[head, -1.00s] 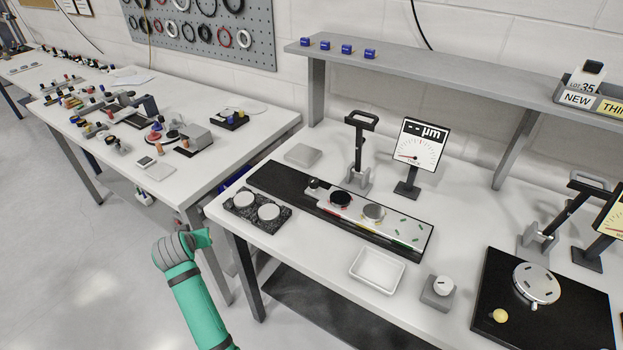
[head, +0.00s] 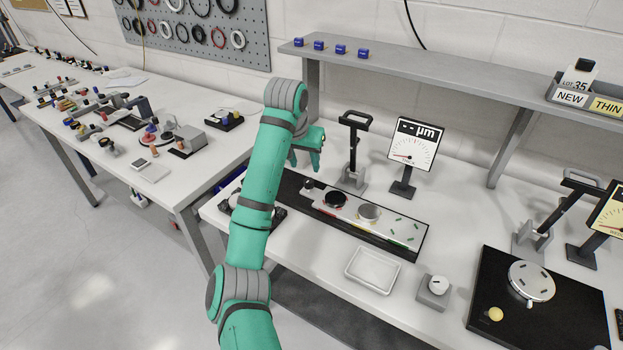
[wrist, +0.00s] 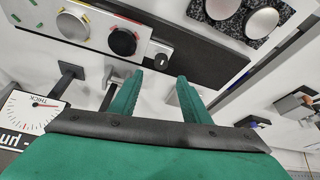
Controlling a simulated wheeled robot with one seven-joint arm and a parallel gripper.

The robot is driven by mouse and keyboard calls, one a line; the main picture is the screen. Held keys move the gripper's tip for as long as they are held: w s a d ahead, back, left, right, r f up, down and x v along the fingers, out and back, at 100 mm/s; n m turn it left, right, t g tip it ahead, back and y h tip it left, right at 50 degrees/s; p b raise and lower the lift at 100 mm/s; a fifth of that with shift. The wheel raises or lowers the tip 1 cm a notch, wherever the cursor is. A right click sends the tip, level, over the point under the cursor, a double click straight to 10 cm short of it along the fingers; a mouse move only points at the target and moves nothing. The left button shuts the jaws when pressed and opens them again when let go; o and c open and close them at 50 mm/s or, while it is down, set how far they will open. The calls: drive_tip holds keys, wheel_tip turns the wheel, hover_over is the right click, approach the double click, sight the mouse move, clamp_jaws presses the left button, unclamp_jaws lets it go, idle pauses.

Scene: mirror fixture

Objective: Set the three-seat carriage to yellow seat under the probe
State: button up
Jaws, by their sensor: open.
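The three-seat carriage (head: 387,221) lies on a long black rail (head: 290,188). It bears a dark disc (head: 335,200) by a red mark, a silver disc (head: 368,213) by a yellow mark, and several small green strips at its right, green-marked end. A small knob block (head: 308,186) is at its left end. The probe stand (head: 353,178) with a black handle stands behind the carriage; its tip is not clear, so I cannot tell which seat is under it. My gripper (head: 307,160) is open and empty above the rail's left part; the wrist view shows its spread fingers (wrist: 158,88).
A dial gauge (head: 413,148) stands behind the carriage, showing dashes. My arm partly hides the speckled block, whose two white discs (wrist: 262,22) show in the wrist view. A shelf (head: 430,68) runs behind.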

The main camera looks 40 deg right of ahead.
sight(309, 180)
drive_tip(key=x, duration=1)
clamp_jaws()
drive_tip(key=shift+w, duration=0.15)
